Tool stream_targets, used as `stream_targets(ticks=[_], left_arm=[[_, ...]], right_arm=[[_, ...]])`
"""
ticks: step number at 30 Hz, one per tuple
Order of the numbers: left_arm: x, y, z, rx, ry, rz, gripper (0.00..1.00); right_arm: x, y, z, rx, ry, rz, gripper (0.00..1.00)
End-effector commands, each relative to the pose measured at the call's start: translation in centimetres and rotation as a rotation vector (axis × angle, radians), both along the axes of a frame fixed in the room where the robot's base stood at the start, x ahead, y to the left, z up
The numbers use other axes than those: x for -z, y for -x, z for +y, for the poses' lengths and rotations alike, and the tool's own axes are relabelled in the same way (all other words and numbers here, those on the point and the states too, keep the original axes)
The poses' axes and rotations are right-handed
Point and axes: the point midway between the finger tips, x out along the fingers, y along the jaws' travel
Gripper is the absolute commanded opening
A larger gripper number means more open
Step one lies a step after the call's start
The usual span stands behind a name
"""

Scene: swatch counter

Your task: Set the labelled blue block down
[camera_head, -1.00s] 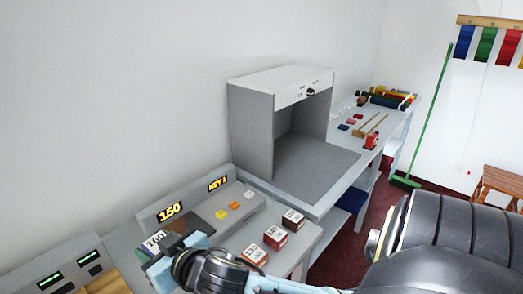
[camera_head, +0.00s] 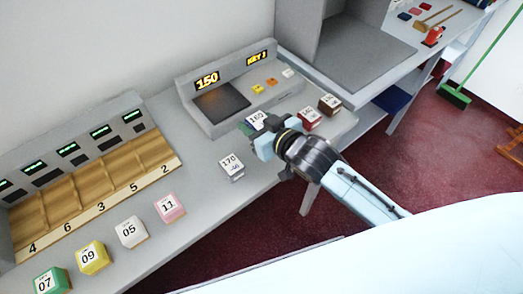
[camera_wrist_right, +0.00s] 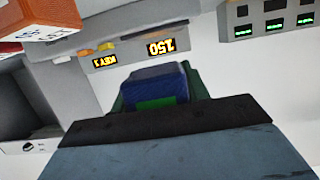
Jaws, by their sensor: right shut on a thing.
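The blue block (camera_head: 247,127) carries a white label that seems to read 160. My right gripper (camera_head: 262,137) is shut on it at the front side of the console, right of the dark pad (camera_head: 221,102). In the right wrist view the blue block (camera_wrist_right: 155,86) sits between the jaws, with a green patch showing on or against it. Its underside is hidden, so I cannot tell whether it touches the counter. My left gripper is not in view.
A block labelled 170 (camera_head: 232,168) stands left of the gripper. Dark red (camera_head: 309,119) and brown (camera_head: 329,104) labelled blocks stand to the right; my gripper partly hides another. The console display (camera_head: 207,80) reads 150. Coloured numbered blocks (camera_head: 132,233) line the wooden slots (camera_head: 75,200).

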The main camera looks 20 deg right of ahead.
Motion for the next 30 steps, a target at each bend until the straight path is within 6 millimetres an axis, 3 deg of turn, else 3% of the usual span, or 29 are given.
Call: stream_targets(ticks=[1,6,13,19,30], left_arm=[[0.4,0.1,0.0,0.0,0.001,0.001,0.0],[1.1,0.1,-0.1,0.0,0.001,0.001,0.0],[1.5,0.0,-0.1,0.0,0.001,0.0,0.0],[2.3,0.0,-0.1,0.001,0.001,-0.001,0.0],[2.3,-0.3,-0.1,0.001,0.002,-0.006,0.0]], right_arm=[[1.4,0.0,0.0,-0.003,0.0,0.004,0.21],[4.5,0.1,0.0,-0.003,-0.001,0.003,0.21],[6.3,0.1,0.0,-0.002,0.0,0.002,0.21],[9.1,0.1,0.0,-0.002,0.0,0.003,0.21],[9.5,0.1,0.0,-0.002,-0.001,0.0,0.21]])
